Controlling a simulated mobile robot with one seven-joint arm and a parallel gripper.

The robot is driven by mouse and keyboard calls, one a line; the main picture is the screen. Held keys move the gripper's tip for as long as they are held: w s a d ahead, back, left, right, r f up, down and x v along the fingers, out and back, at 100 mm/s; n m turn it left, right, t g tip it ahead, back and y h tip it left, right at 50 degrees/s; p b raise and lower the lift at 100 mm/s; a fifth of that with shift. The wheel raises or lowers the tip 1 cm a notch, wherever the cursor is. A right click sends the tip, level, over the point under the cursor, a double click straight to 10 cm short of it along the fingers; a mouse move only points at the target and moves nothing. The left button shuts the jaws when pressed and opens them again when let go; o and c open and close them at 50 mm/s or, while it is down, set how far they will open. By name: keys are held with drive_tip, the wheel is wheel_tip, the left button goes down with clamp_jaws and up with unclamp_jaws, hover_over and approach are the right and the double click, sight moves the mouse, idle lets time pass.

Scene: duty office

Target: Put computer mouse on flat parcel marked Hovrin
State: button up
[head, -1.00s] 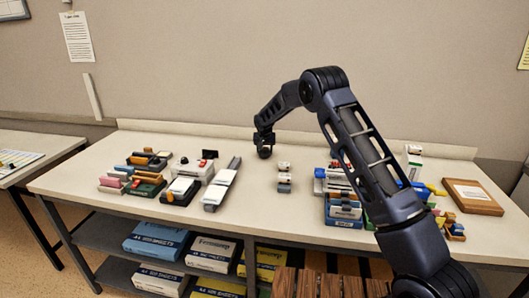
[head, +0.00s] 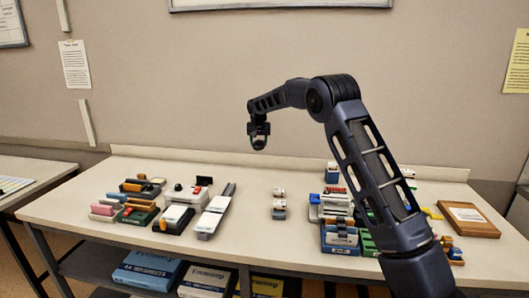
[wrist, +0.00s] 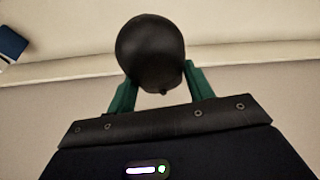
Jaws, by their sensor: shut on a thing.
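My gripper (head: 258,143) is raised above the back of the table, seen against the wall. In the wrist view its green fingers (wrist: 158,92) are shut on a dark rounded thing, the computer mouse (wrist: 150,50), held clear of the table. In the head view the mouse is too small and dark to make out well.
Stacked boxes and office items (head: 340,238) stand between my gripper and the parcel, partly behind my arm. A small white stack (head: 279,204) stands mid-table. Staplers, a hole punch and other items (head: 175,218) fill the left. The table (head: 245,225) is clear around the small stack.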

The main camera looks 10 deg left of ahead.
drive_tip(key=shift+r, duration=0.45)
drive_tip(key=shift+d, duration=0.1)
drive_tip(key=w+d+r+m+h, duration=0.15)
drive_tip(key=w+d, duration=0.25)
drive_tip(key=d, duration=0.9)
drive_tip(key=w+d+m+h, duration=0.1)
drive_tip(key=w+d+m, duration=0.2)
drive_tip(key=d, duration=1.1)
drive_tip(key=s+d+m+g+h, duration=0.15)
drive_tip(key=d+m, duration=0.35)
drive_tip(key=d, duration=2)
drive_tip(key=r+m+g+h, duration=0.1)
drive_tip(key=m+g, duration=0.2)
drive_tip(key=m, duration=0.8)
hover_over(473, 215)
drive_tip(key=a, duration=0.2)
drive_tip(key=shift+n, duration=0.25)
drive_tip(key=f, duration=1.9)
drive_tip(key=shift+d+f, duration=0.15)
drive_tip(key=shift+d, duration=0.05)
